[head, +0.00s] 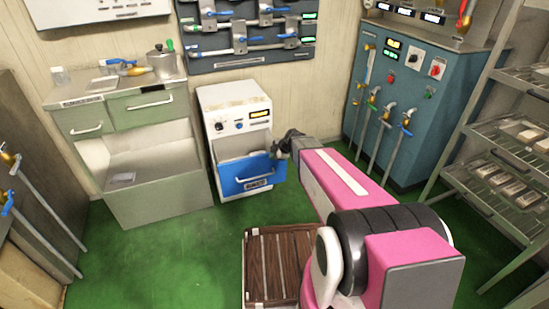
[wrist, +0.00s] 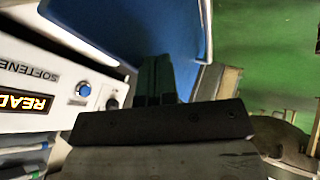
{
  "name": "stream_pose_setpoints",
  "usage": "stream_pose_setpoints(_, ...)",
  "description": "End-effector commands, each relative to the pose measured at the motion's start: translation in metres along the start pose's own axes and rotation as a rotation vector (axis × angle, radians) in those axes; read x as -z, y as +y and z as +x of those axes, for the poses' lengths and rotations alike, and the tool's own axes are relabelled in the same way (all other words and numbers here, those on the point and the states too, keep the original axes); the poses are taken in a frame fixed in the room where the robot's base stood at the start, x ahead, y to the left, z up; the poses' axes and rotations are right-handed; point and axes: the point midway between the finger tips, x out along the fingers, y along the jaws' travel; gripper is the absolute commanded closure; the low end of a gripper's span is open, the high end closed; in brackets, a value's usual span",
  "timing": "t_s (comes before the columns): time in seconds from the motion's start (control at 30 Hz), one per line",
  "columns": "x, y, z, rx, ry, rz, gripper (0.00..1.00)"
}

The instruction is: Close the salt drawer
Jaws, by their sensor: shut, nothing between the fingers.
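The salt drawer (head: 245,176) is the blue-fronted drawer with a pale bar handle and a small label, low on the white softener unit (head: 235,112). It stands open, with its front out from the body and its pale inside showing. My gripper (head: 283,150) is shut and empty at the drawer's upper right corner; whether it touches is unclear. In the wrist view, my closed dark fingers (wrist: 153,78) point at the drawer (wrist: 115,22), with the softener's white panel (wrist: 55,85), lit display and blue button at left.
A grey-green cabinet (head: 155,101) with an open lower bin stands left of the softener. A teal control cabinet (head: 410,100) with hoses and a wire rack (head: 500,150) stand at right. A slatted wooden platform (head: 272,265) lies in front. Green floor (head: 165,250) is clear at left.

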Motion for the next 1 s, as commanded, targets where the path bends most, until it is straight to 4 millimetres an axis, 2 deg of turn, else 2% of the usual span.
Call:
stream_pose_setpoints(0.23, 0.0, 0.003, 0.001, 0.0, 0.0, 0.0, 1.0)
stream_pose_setpoints(0.37, -0.001, 0.013, 0.007, -0.001, 0.0, 0.0, 1.0)
stream_pose_setpoints(0.57, -0.002, 0.047, 0.026, -0.001, 0.0, -0.002, 1.0)
stream_pose_setpoints(0.8, -0.002, 0.097, 0.052, -0.002, 0.0, -0.001, 1.0)
stream_pose_setpoints(1.0, -0.002, 0.129, 0.07, -0.001, 0.0, -0.001, 1.0)
